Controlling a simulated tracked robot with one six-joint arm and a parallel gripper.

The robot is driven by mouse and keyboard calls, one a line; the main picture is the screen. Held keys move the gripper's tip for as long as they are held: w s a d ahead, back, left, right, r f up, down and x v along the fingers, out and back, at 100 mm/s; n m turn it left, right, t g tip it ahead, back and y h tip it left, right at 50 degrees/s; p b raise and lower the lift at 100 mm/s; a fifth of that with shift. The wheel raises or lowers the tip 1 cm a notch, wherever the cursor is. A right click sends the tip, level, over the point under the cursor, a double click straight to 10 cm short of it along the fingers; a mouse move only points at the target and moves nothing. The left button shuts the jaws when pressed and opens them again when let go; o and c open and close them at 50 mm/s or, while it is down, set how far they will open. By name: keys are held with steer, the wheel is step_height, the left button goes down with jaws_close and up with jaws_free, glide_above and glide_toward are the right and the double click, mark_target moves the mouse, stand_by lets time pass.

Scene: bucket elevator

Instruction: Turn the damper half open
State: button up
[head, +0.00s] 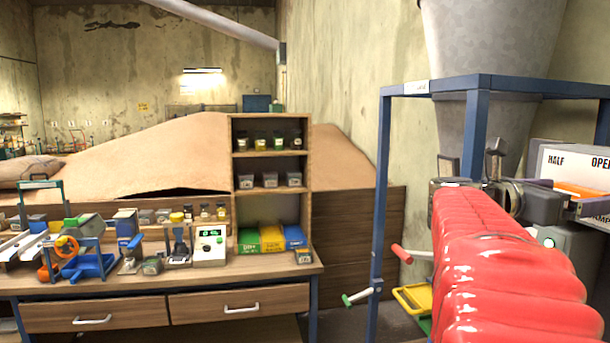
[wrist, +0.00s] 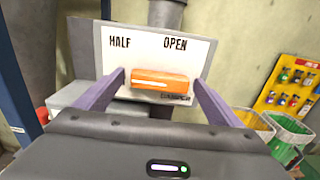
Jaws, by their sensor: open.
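The damper's white plate (wrist: 184,46) carries the words HALF and OPEN, with a smaller word partly hidden low down. An orange handle (wrist: 160,79) lies across the plate, nearly level, below the words. My gripper (wrist: 155,85) is open in the wrist view, with one purple finger to each side of the handle. I cannot tell whether the fingers touch it. In the head view the plate (head: 570,165) and the orange handle (head: 575,189) show at the right edge, partly cut off. My red-sleeved arm reaches toward them, and my gripper (head: 575,193) is partly hidden there.
A blue frame (head: 380,190) holds a grey metal hopper (head: 490,40) over the damper. A red-handled lever (head: 402,254) and a green one (head: 347,299) stick out left of it. A wooden bench (head: 180,276) stands left. Bins (wrist: 290,135) stand right in the wrist view.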

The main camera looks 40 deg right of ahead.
steer(key=shift+d, duration=0.15)
steer(key=shift+c, duration=0.6)
steer(key=c, duration=0.9)
